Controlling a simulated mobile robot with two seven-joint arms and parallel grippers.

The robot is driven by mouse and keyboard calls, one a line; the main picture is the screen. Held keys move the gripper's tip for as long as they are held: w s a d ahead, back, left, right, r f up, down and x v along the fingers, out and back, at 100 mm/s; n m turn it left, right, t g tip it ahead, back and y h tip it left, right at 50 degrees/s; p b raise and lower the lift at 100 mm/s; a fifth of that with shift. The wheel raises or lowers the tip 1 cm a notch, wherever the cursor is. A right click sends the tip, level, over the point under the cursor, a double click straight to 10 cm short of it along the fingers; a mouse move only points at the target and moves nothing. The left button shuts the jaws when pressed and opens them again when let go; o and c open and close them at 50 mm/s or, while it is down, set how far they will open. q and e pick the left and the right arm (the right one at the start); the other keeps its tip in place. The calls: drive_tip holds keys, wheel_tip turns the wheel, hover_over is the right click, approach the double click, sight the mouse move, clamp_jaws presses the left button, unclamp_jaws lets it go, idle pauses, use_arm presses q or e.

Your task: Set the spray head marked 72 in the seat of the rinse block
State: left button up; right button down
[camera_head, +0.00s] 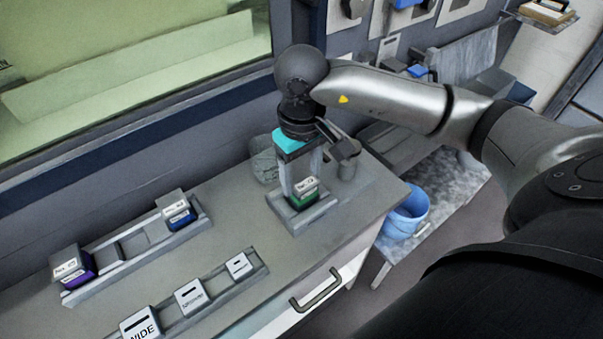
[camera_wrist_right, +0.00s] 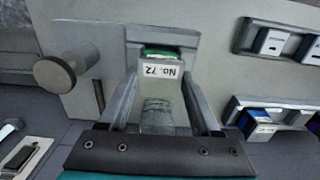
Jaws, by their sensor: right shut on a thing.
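The spray head marked 72 (camera_head: 303,197) has a green body and a white label on top; its label reads "No. 72", upside down, in the right wrist view (camera_wrist_right: 162,72). My right gripper (camera_head: 303,182) points down with its two fingers shut on the spray head, one on each side. The spray head is at the grey rinse block (camera_head: 317,213) on the bench; I cannot tell whether it is fully down in the seat. The fingers hide part of the block. My left gripper is not in view.
A rail (camera_head: 120,262) at the left holds a purple head (camera_head: 76,266) and a blue head (camera_head: 177,213). A front rail (camera_head: 202,306) bears several label cards, one reading WIDE.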

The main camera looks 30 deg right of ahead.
drive_tip(key=shift+f+b, duration=0.3)
drive_tip(key=shift+b, duration=0.1)
unclamp_jaws()
wheel_tip(320, 180, up, 15)
drive_tip(key=p, duration=0.1)
drive_tip(key=shift+p, duration=0.3)
idle(0.4)
drive_tip(key=shift+r, duration=0.1)
